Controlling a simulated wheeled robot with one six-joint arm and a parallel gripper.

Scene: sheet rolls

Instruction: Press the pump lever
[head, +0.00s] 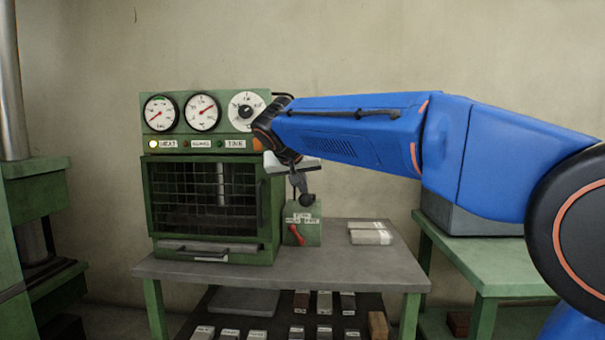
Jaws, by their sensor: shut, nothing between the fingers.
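A small green box (311,236) with white labels stands on the grey table, right of the green press cabinet. A red lever (297,235) is on its front. A dark rod with a round black knob (307,200) shows just above the box; I cannot tell if it is the pump lever. The labels are too small to read surely. My gripper (299,178) is at the end of my blue arm, above the box and close to the dark rod. It is shut and empty. Whether it touches the rod cannot be told, and the wrist hides part of this area.
The green cabinet (273,222) has a dark mesh door, a front handle, gauges and a lit lamp. Pale wrapped blocks (370,233) lie on the table (345,264) at right. Several small blocks lie on the shelf below. A green bench (500,276) stands at right.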

